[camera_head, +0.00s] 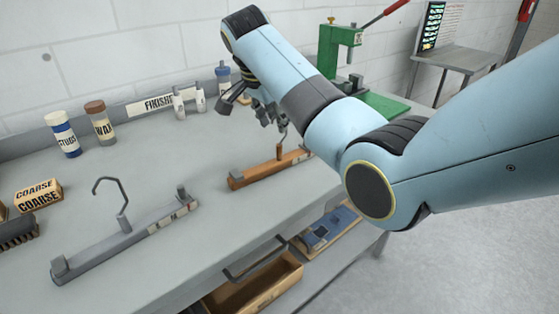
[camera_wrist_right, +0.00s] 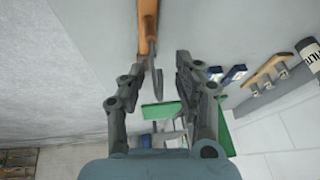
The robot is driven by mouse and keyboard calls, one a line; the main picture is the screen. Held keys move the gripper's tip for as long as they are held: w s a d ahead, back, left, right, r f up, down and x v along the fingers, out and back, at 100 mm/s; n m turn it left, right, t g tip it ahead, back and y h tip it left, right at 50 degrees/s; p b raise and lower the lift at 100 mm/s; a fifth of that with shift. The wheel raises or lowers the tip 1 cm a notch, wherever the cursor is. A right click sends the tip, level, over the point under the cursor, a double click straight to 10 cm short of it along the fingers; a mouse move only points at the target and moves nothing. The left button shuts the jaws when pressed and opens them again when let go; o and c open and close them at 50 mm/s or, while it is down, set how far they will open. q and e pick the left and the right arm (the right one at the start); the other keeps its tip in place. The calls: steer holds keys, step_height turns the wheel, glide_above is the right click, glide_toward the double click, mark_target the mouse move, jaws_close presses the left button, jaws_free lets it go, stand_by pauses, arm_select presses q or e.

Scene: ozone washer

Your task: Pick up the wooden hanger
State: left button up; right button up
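The wooden hanger (camera_head: 265,173) lies on the grey bench, an orange-brown bar with clips and a metal hook standing up near its right end. My right gripper (camera_head: 264,112) is above and behind it, close to the hook, partly hidden by my own arm. In the right wrist view the hanger (camera_wrist_right: 147,22) enters from the top, and its hook lies between the two spread fingers of the right gripper (camera_wrist_right: 162,65). The fingers are open, and I cannot tell whether one touches the hook. My left gripper is in neither view.
A grey hanger (camera_head: 125,240) lies to the left on the bench. Behind stand a blue bottle (camera_head: 62,135), a wax bottle (camera_head: 99,123) and a green press (camera_head: 340,45). A coarse block (camera_head: 38,194) is at the far left. An open drawer (camera_head: 255,288) is below the front edge.

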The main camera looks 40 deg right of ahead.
steer(key=shift+f, duration=0.1)
jaws_close()
stand_by(0.5)
